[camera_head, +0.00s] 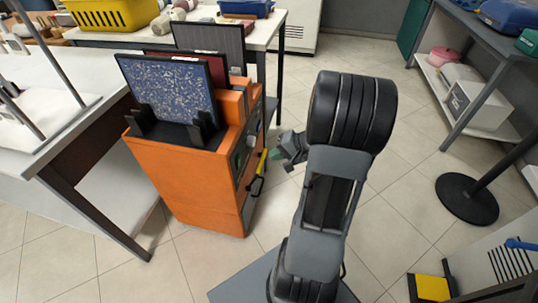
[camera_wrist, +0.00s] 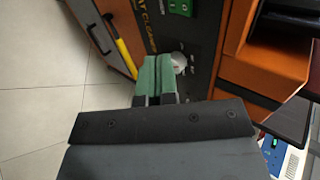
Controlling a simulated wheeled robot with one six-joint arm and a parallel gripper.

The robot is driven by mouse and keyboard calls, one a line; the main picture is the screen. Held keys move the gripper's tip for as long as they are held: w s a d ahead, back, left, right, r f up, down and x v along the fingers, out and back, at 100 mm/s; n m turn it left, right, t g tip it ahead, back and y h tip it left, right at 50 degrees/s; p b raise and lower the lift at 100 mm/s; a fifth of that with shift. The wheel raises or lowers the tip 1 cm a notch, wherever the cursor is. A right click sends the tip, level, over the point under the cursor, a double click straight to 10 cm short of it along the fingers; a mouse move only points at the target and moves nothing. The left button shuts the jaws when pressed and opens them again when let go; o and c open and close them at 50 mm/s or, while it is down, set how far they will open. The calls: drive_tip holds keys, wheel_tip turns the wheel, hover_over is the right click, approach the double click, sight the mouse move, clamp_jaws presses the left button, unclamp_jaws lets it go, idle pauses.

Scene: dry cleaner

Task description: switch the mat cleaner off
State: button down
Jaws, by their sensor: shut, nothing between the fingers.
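The mat cleaner (camera_head: 185,180) is an orange floor machine with upright mats on its top, left of my arm. Its dark side panel (camera_wrist: 205,35) fills the upper middle of the wrist view, with partly readable lettering. A round silver knob (camera_wrist: 179,62) sits on that panel, and a green part (camera_wrist: 181,7) shows at the top edge. My gripper (camera_head: 275,154) is by the panel side of the machine. In the wrist view its green fingertips (camera_wrist: 156,62) are together, empty, just left of the knob. I cannot tell whether they touch the panel.
A yellow-and-black handle (camera_head: 260,165) sticks out from the machine's side, left of my fingers in the wrist view (camera_wrist: 124,55). A white table (camera_head: 60,125) stands close on the left. A round black stand base (camera_head: 467,198) is at right. Tiled floor between is clear.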

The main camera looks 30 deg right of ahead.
sight(239, 161)
drive_tip(key=w+a+f+b, duration=0.2)
drive_tip(key=w+a+f, duration=0.2)
drive_tip(key=w+a, duration=0.3)
drive_tip(key=shift+w+f, duration=0.25)
drive_tip(key=shift+d, duration=0.1)
